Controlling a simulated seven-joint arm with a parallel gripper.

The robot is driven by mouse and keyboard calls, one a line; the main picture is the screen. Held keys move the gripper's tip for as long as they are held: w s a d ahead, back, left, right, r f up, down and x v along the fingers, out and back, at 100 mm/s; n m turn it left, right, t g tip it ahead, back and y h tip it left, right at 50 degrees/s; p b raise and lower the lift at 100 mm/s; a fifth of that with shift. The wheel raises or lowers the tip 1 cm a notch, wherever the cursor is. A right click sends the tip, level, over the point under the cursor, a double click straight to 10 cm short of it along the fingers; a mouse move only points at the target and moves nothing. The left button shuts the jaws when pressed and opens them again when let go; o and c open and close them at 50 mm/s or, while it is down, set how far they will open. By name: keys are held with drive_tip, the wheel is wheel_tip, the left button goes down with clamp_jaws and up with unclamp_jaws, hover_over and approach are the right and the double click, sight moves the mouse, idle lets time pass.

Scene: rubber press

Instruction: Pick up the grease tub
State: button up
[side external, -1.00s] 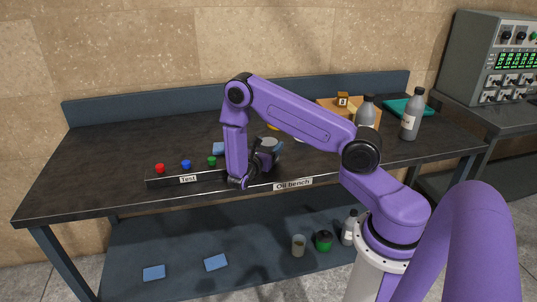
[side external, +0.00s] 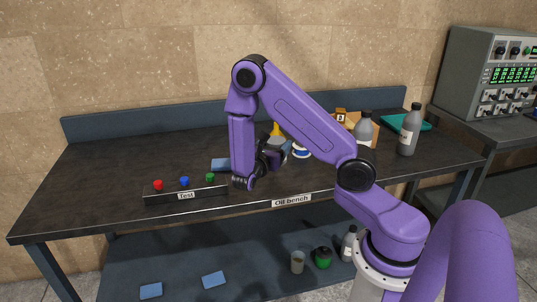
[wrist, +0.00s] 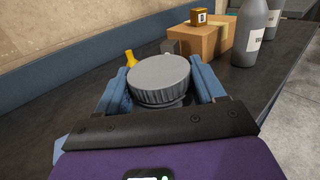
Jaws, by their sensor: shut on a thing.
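A round tub with a ribbed grey lid (wrist: 160,80) sits between the two blue-grey fingers of my gripper (wrist: 162,86) in the wrist view. The fingers are shut on it from the left and right. In the side external view, the tub's grey lid (side external: 277,142) shows just behind my gripper (side external: 272,155), over the middle of the bench. Its lower body is mostly hidden by my gripper. I cannot tell its exact gap from the bench top.
A yellow bottle (side external: 276,129) is behind. A cardboard box (wrist: 205,42) and grey bottles (side external: 409,131) stand to the right. The Test button strip (side external: 186,193) lies front left; a blue cloth (side external: 221,165) lies behind it.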

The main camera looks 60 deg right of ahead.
drive_tip(key=s+a+r, duration=0.4)
drive_tip(key=s, duration=0.4)
